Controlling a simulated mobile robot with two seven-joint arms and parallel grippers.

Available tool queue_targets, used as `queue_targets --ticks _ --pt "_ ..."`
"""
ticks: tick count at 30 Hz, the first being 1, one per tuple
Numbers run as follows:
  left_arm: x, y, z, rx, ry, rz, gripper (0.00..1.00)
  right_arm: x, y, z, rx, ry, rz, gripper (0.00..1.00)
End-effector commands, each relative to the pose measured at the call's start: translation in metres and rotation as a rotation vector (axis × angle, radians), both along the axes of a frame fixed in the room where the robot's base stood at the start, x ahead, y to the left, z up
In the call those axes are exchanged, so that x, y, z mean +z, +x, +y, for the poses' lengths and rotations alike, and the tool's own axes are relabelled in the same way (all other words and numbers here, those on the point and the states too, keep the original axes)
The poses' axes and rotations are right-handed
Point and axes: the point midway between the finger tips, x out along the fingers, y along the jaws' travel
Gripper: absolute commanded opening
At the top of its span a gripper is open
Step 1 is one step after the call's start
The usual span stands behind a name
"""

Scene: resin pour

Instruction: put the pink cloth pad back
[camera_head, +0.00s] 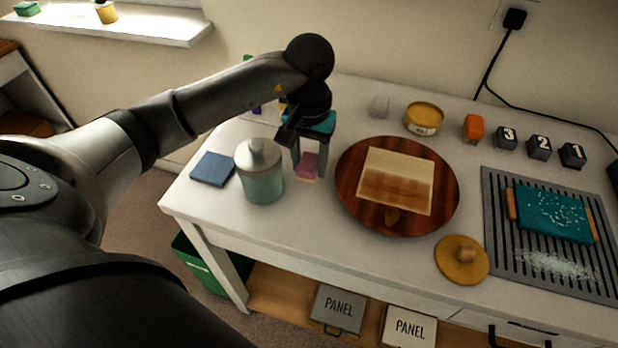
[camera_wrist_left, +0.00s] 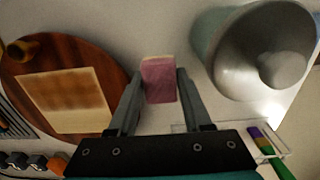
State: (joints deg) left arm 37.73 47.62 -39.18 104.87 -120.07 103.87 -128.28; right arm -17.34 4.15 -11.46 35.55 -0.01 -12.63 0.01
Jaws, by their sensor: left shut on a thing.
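The pink cloth pad (camera_head: 308,167) is a small pink block with a pale edge, between the lidded jar and the round wooden board. My left gripper (camera_head: 309,168) reaches down over it and is shut on it. In the left wrist view the pad (camera_wrist_left: 159,80) sits between the two fingertips of my left gripper (camera_wrist_left: 156,84). I cannot tell whether the pad touches the table. My right gripper is not in view.
The lidded jar (camera_head: 265,184) stands close left of the pad, beside a blue pad (camera_head: 213,169). The round wooden board (camera_head: 350,197) with a pale panel (camera_head: 410,168) is close on the right. The table's front (camera_head: 330,240) is clear.

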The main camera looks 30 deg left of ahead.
Motion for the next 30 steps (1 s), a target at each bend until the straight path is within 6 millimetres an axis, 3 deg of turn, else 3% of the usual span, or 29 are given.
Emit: queue_targets --ticks 5,12,25,26,30 --pt "-0.011 0.000 0.000 0.001 0.000 0.001 0.05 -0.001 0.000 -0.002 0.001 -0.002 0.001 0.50" --pt "-0.045 -0.001 0.000 0.002 0.000 0.002 0.05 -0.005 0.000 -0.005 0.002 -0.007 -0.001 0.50" --pt "-0.052 0.000 0.000 0.001 0.001 -0.002 0.05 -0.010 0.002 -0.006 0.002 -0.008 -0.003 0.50" --pt "-0.051 0.000 0.000 0.001 0.000 -0.001 0.53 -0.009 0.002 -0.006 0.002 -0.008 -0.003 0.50" --pt "-0.051 0.000 0.000 0.001 0.000 -0.001 0.68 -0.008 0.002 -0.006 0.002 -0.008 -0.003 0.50"
